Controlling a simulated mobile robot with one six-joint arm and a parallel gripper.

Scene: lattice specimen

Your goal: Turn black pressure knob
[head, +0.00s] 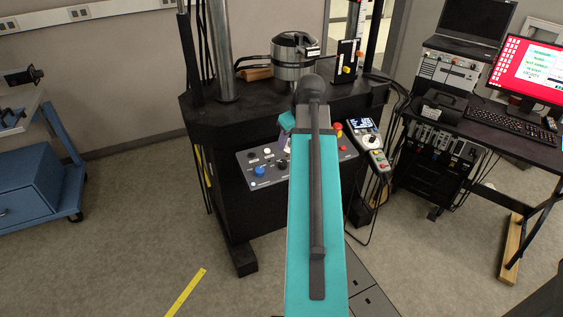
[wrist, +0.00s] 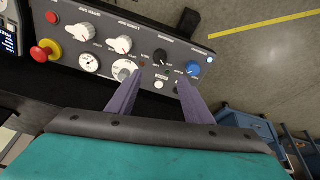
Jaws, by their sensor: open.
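The black knob (wrist: 160,57) sits on the grey control panel (wrist: 180,48) in the wrist view, between a white knob (wrist: 123,44) and a blue knob (wrist: 193,68). My gripper (wrist: 158,79) is open, with its two purple fingers spread apart over the panel's edge. The black knob shows just beyond the gap between the fingertips, and nothing is held. I cannot tell how far the tips are from the panel.
A red emergency stop (wrist: 45,51) and more white knobs (wrist: 85,31) share the panel. A hand controller (head: 368,140) hangs to its right in the head view. A desk (head: 480,130) with a monitor stands right, a blue cabinet (head: 25,195) left.

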